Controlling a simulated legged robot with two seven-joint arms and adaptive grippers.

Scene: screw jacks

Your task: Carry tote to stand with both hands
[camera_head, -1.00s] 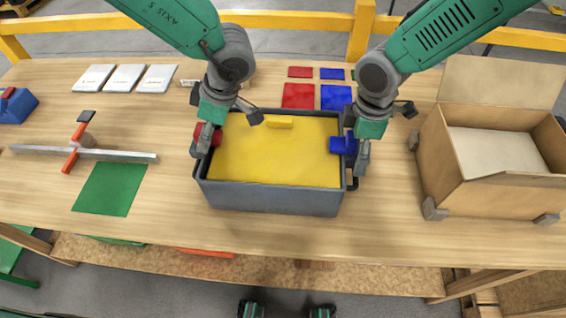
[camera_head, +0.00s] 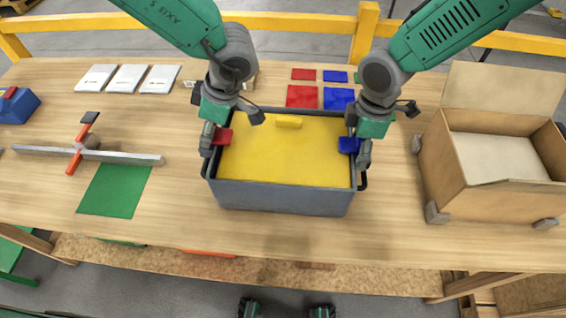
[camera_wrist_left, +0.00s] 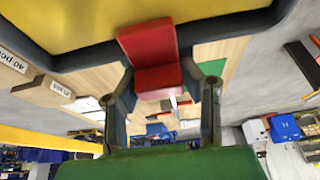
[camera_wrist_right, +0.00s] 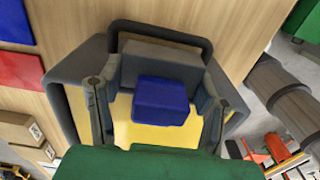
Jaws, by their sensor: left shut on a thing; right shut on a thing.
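The grey tote (camera_head: 285,198) has a yellow inside (camera_head: 285,160) and is over the middle of the wooden bench. A red grip block (camera_head: 222,136) is at its left side and a blue grip block (camera_head: 350,145) at its right. My left gripper (camera_head: 214,140) is shut on the red block, which shows between its fingers in the left wrist view (camera_wrist_left: 152,62). My right gripper (camera_head: 358,150) is shut on the blue block, also between the fingers in the right wrist view (camera_wrist_right: 162,100). I cannot tell whether the tote touches the bench. No stand is clearly recognisable.
An open cardboard box (camera_head: 480,195) stands close to the right of the tote. A green square (camera_head: 114,190) and a grey bar with an orange handle (camera_head: 90,152) lie left. White cards (camera_head: 129,78) and red and blue squares (camera_head: 302,96) lie behind. The front bench strip is clear.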

